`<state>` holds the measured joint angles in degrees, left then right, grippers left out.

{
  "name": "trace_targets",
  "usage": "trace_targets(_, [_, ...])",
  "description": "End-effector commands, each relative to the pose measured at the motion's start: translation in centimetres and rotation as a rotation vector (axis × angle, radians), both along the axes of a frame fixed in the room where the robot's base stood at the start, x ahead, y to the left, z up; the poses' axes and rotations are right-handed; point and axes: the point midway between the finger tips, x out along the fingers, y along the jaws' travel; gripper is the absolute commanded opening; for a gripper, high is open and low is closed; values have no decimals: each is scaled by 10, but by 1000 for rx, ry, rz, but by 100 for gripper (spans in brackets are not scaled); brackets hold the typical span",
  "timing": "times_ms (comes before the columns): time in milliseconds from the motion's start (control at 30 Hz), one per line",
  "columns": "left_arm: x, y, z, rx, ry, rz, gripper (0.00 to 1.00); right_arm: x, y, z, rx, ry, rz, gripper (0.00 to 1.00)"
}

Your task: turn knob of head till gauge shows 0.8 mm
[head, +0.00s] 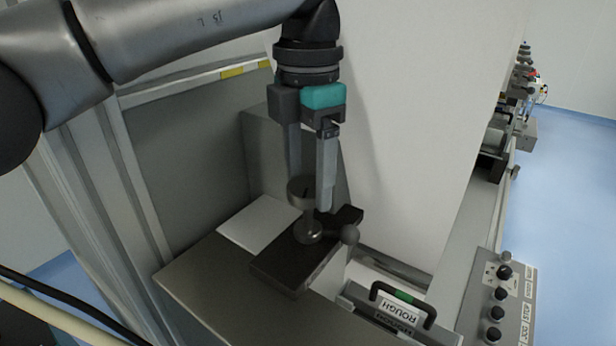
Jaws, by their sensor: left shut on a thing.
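The head is a dark block (285,266) on a grey machine ledge in the middle of the view. A round dark grey knob (301,192) stands above it on a short stem with a wider round foot. My left gripper (312,197) points down from above, with its fingers on either side of the knob, shut on it. The fingers hide part of the knob. I cannot make out a gauge face or a reading. My right gripper is not in view.
A ball-ended lever (350,235) sticks out right of the head. A block labelled ROUGH (398,309) with a black handle lies in front right. A control panel (497,305) with several black buttons is at lower right. A tall white panel (410,120) stands behind.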

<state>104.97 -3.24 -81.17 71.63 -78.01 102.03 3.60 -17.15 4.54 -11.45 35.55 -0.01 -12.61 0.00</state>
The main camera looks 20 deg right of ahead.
Motion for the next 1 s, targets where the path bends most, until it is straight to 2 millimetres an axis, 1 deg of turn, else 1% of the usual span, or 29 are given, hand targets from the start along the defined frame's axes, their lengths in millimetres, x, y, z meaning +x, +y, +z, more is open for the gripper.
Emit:
trace_targets(100, [0,0,0,1,-3,54,13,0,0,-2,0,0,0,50])
trace_targets(333, [1,0,1,1,-3,109,13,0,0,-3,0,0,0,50])
trace_targets(800, [1,0,1,1,-3,118,13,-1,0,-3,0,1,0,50])
trace_targets(833, [1,0,1,1,-3,118,72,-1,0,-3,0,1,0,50])
trace_targets(1000, [0,0,1,1,-2,117,91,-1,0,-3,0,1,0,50])
